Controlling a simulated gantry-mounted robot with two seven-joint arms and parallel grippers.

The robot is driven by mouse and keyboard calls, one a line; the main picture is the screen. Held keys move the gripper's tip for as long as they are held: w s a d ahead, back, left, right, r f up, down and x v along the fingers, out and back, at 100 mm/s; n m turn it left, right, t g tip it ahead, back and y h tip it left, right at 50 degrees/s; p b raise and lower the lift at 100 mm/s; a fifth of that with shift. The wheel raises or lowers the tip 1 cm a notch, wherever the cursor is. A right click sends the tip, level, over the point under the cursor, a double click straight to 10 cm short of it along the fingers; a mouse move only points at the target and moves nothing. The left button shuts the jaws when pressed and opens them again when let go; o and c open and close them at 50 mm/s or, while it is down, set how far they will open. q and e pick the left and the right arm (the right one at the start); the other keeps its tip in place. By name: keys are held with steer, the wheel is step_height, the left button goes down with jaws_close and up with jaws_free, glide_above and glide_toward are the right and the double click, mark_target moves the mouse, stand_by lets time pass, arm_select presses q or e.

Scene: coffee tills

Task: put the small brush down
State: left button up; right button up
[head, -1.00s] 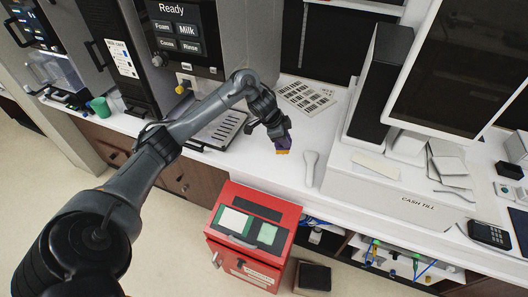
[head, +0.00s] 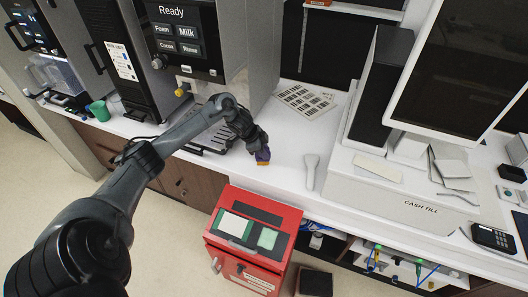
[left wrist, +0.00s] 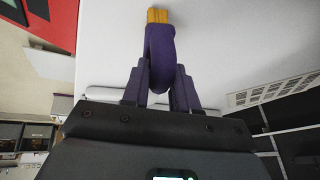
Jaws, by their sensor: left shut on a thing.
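The small brush (left wrist: 161,48) has a purple body and orange-yellow bristles. My left gripper (left wrist: 161,85) is shut on it in the left wrist view, with the bristles pointing away from the jaws. In the head view the brush (head: 263,158) is at the end of my left gripper (head: 259,150), low over the white counter (head: 290,150) near its front edge. I cannot tell whether the bristles touch the counter. My right gripper is not in view.
A white handheld scanner (head: 311,171) lies just right of the brush. The coffee machine's drip tray (head: 208,142) is to the left, a printed sheet (head: 304,101) behind. A red box (head: 252,238) stands below the counter's front edge. The cash till (head: 400,195) is further right.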

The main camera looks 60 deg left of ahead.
arm_select(q)
steer(key=shift+f, duration=0.1)
steer(key=shift+f, duration=0.15)
steer(key=o, duration=0.9)
steer(key=shift+o, duration=0.2)
